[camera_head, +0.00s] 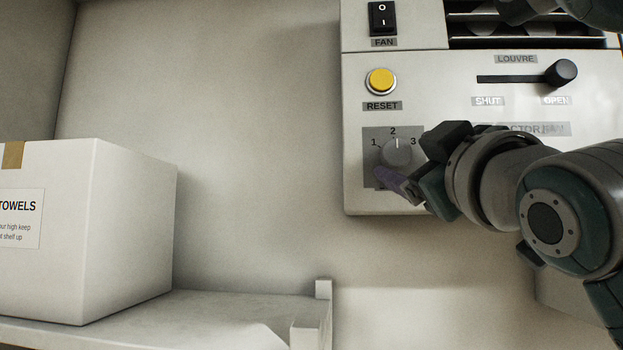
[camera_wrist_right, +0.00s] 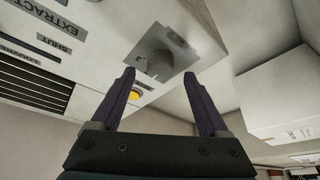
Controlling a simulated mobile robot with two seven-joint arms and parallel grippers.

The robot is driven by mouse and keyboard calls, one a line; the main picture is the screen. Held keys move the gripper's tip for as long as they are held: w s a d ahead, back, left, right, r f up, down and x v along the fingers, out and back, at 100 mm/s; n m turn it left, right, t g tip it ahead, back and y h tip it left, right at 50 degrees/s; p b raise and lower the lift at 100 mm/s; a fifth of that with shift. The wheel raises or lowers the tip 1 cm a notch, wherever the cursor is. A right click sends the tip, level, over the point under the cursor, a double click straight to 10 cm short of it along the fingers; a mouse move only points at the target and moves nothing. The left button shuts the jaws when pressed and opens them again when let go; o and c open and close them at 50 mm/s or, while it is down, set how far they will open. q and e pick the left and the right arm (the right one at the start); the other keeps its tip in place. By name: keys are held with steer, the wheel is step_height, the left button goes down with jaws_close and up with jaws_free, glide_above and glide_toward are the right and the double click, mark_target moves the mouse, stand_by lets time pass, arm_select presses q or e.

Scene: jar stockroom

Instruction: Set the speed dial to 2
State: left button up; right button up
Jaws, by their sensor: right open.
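The speed dial (camera_head: 397,153) is a round grey knob on a grey plate (camera_head: 370,178) marked 1, 2 and 3, low on the left of the white extractor panel. Its pale mark points up towards the 2. My right gripper (camera_head: 390,180) is just below and to the right of the dial in the head view, with one purple finger showing. In the right wrist view my right gripper (camera_wrist_right: 159,74) is open, its two purple fingers apart, with the dial knob (camera_wrist_right: 160,66) showing between them. I cannot see it touching the knob. My left gripper is not in view.
Above the dial are the yellow reset button (camera_head: 381,81) and the black fan switch (camera_head: 383,18). The louvre slider (camera_head: 561,73) is at the right, near OPEN. A white towels box (camera_head: 130,235) stands on a shelf (camera_head: 235,308) at the left. Bare wall lies between.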

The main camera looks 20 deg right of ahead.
arm_select(q)
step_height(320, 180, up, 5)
steer(key=p, duration=0.6)
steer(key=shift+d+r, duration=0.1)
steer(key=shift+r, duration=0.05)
arm_select(e)
steer(key=v, duration=0.7)
steer(key=shift+s+a+f, duration=0.1)
steer(key=shift+s, duration=0.05)
